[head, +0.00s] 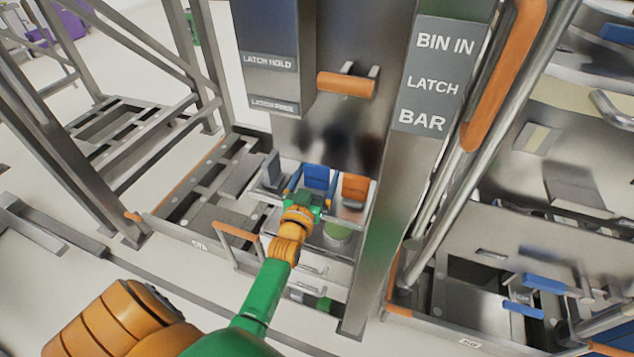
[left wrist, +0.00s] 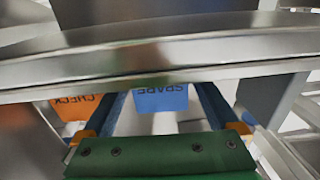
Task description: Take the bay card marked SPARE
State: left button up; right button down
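The blue bay card (head: 318,176) stands in a metal holder between a grey card (head: 272,170) on the left and an orange card (head: 355,188) on the right. In the left wrist view the blue card (left wrist: 160,98) reads SPARE upside down, and the orange card (left wrist: 76,106) reads CHECK. My left gripper (head: 306,196) is at the blue card, in front of it. In the left wrist view its two blue fingers are spread, one on each side of the card with gaps; a metal rail hides their far ends. My right gripper is not in view.
A metal rail (left wrist: 160,58) crosses the left wrist view. Above the cards are an orange-handled lever (head: 346,84) and a box labelled LATCH HOLD (head: 268,63). A post marked BIN IN LATCH BAR (head: 432,85) stands to the right.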

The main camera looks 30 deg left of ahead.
pick_arm(q)
jog(key=shift+s, duration=0.1)
jog(key=c, duration=1.1)
